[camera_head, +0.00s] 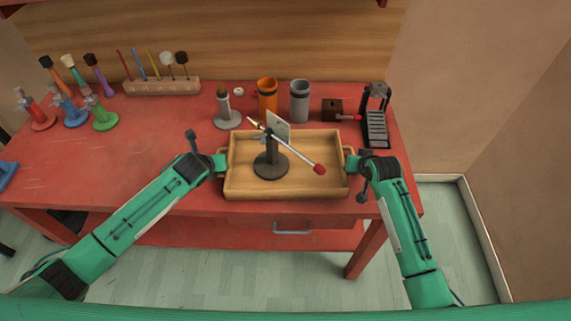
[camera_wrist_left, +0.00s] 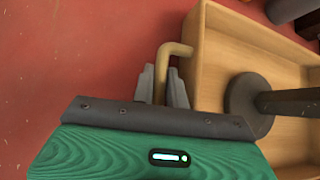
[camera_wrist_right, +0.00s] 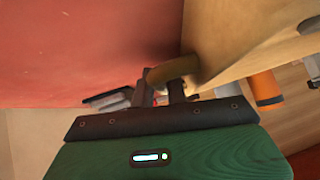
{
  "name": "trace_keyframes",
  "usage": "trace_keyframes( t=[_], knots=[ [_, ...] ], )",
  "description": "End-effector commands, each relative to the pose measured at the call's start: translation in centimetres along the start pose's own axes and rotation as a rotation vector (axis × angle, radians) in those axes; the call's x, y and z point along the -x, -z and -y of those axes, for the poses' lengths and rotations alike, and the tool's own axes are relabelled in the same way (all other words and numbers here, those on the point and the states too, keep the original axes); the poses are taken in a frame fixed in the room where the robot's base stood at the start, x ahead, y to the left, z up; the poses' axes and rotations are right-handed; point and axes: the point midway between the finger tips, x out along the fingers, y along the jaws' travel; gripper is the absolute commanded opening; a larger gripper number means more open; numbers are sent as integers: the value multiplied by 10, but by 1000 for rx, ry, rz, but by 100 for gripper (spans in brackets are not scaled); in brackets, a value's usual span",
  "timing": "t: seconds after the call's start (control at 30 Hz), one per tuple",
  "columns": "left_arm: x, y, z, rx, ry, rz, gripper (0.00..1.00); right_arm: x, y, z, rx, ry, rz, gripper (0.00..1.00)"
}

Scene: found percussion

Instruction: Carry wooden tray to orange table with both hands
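The wooden tray (camera_head: 315,187) is at the front of a red table (camera_head: 110,165). Whether its underside touches the table is hard to tell. In it stands a dark round-based stand (camera_head: 270,167), with a red-tipped mallet (camera_head: 319,168) slanting across it. My left gripper (camera_head: 222,162) is at the left handle; in the left wrist view the fingers close around the brass-coloured handle (camera_wrist_left: 174,49). My right gripper (camera_head: 351,160) is at the right handle; in the right wrist view its fingers close around that handle (camera_wrist_right: 173,70). I see no separate orange table.
Behind the tray stand a grey post (camera_head: 227,112), an orange cup (camera_head: 267,97), a grey cup (camera_head: 299,102), a dark box (camera_head: 332,108) and a black ribbed device (camera_head: 375,125). Coloured stands (camera_head: 75,112) and a mallet rack (camera_head: 162,88) are at the back left. The table's left middle is clear.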

Motion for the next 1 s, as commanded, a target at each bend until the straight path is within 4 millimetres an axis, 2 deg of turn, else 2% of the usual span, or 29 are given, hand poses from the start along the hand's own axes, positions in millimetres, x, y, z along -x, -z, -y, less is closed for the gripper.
trace_keyframes(
  t=[0.07, 0.57, 1.0],
  knots=[
    [0, 0, 0, 0, 0, 0, 0, 0, 0, 0, 0, 0, 0, 0],
    [2, -3, 0, 0, 0, 2, 0, 3, 3, 0, 0, 0, -3, 0],
    [22, -23, 5, 0, -1, 2, 0, 22, 23, 5, 0, -1, -4, 0]
  ],
)
